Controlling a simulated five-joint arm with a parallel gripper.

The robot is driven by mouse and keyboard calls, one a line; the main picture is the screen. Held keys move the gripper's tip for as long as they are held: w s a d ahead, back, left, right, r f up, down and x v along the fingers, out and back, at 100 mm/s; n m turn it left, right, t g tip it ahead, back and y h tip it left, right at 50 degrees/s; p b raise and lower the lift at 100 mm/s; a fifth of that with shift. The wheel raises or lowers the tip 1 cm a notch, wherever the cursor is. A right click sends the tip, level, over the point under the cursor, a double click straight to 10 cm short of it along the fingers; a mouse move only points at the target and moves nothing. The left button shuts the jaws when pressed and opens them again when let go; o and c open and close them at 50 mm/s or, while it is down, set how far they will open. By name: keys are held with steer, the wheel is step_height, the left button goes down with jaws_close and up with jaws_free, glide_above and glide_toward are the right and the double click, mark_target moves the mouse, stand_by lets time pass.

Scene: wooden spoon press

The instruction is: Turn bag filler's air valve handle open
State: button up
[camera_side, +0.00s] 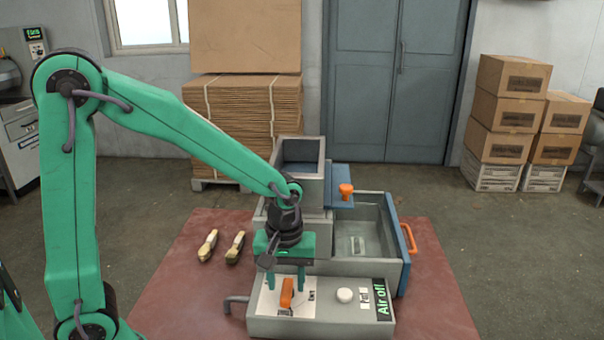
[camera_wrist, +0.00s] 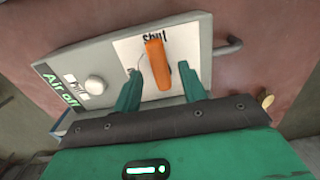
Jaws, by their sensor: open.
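The orange valve handle (camera_side: 287,292) stands on a white plate on top of the grey control box (camera_side: 335,322). In the wrist view the handle (camera_wrist: 157,63) points close to the printed word "shut". A green display on the box (camera_side: 382,297) reads "Air off". My gripper (camera_side: 286,281) hangs from above at the handle. In the wrist view my gripper (camera_wrist: 160,80) is open, with one green finger on each side of the handle and gaps showing between. Whether the fingertips touch it is hard to tell.
A white round knob (camera_side: 345,295) sits right of the handle. Behind is the grey filler with a clear-topped drawer (camera_side: 360,235), an orange drawer pull (camera_side: 408,240) and an orange knob (camera_side: 346,190). Two wooden spoon bundles (camera_side: 208,245) (camera_side: 235,247) lie on the red mat (camera_side: 180,290).

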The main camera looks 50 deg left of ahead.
steer(key=shift+f, duration=0.75)
steer(key=shift+c, duration=0.2)
jaws_close()
